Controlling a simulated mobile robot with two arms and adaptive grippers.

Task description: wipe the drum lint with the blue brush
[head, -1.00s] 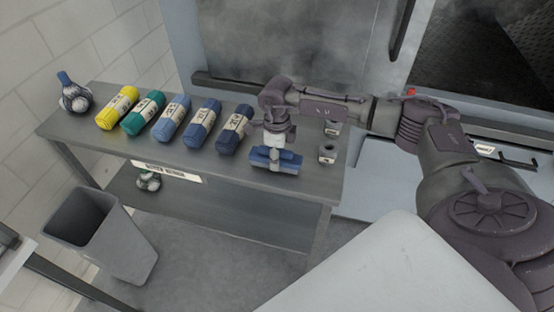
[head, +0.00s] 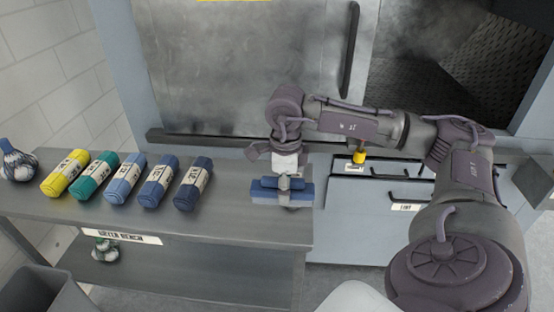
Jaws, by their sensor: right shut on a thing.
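My right gripper (head: 287,172) is shut on the blue brush (head: 268,191) and holds it at the right end of the bench. The brush has a blue body with a paler band below; I cannot tell whether it touches the bench top. The drum (head: 440,95) shows at the upper right as a dark opening with perforated metal walls. I cannot make out lint on it for sure. The brush is left of and below this opening. My left gripper is not in view.
The grey bench (head: 225,222) carries several rolled cloths, including a yellow one (head: 64,172), and a wrapped bundle (head: 17,161). A grey bin (head: 45,292) stands at the lower left. A drawer unit (head: 350,225) with black handles stands right of the bench. A yellow knob (head: 360,156) shows above it.

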